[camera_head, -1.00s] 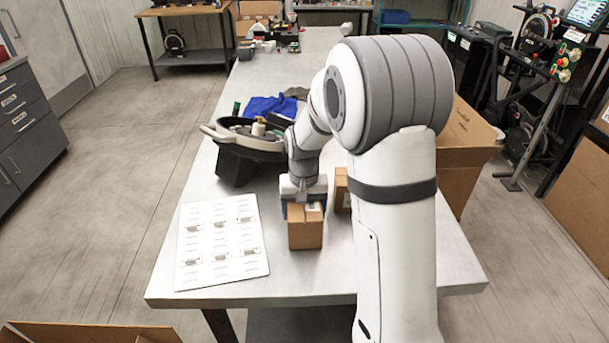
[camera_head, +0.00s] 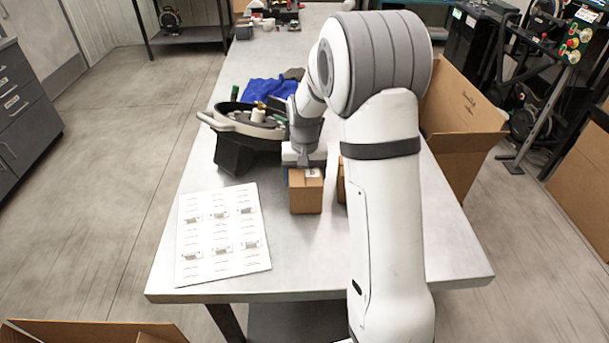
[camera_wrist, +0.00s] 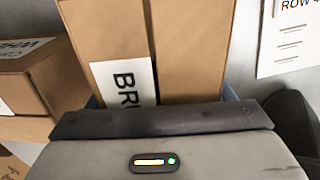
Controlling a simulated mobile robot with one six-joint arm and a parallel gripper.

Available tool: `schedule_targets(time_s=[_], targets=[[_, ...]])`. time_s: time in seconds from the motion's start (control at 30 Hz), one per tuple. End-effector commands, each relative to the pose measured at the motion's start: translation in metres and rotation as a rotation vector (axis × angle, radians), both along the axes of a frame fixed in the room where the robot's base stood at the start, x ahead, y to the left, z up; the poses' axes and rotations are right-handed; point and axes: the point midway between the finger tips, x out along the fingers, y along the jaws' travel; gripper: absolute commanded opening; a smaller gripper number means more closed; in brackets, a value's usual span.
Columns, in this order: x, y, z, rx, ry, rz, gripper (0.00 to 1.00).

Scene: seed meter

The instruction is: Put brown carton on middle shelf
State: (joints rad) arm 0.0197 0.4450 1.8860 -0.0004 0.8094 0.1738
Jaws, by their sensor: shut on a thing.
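A brown cardboard carton (camera_head: 306,198) is in my gripper (camera_head: 305,165), which is shut on its upper part. In the wrist view the carton (camera_wrist: 205,50) fills the space between the blue fingertips (camera_wrist: 162,98), and its white label begins "BR". I cannot tell for sure whether its underside is clear of the table. A second carton (camera_head: 341,182) stands just right of it, mostly hidden by my arm; in the wrist view this carton (camera_wrist: 38,80) has a label that seems to begin "WHI". I cannot make out a middle shelf.
A white printed sheet (camera_head: 205,265) with small tags lies front left on the grey table (camera_head: 290,270). A black bowl-like part (camera_head: 235,150) and blue cloth (camera_head: 268,91) lie behind. A large open box (camera_head: 465,160) stands at the right.

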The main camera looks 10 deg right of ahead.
Motion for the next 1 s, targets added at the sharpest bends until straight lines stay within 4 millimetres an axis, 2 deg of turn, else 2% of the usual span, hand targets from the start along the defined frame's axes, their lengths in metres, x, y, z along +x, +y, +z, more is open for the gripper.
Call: schedule_targets(time_s=[0.07, 0.1, 0.37, 0.57, 0.73, 0.87, 1.0], targets=[[0.000, -0.001, -0.003, 0.000, -0.001, -0.002, 0.35], [0.000, -0.001, -0.004, 0.000, 0.001, -0.002, 0.75], [0.000, -0.001, -0.003, 0.000, 0.001, -0.003, 0.96], [0.000, -0.002, -0.003, 0.000, 0.001, -0.004, 0.96], [0.000, -0.002, 0.007, 0.000, -0.002, -0.004, 0.96], [0.001, -0.002, 0.030, 0.000, -0.005, -0.004, 0.96], [0.001, -0.002, 0.061, 0.000, -0.005, -0.005, 0.96]])
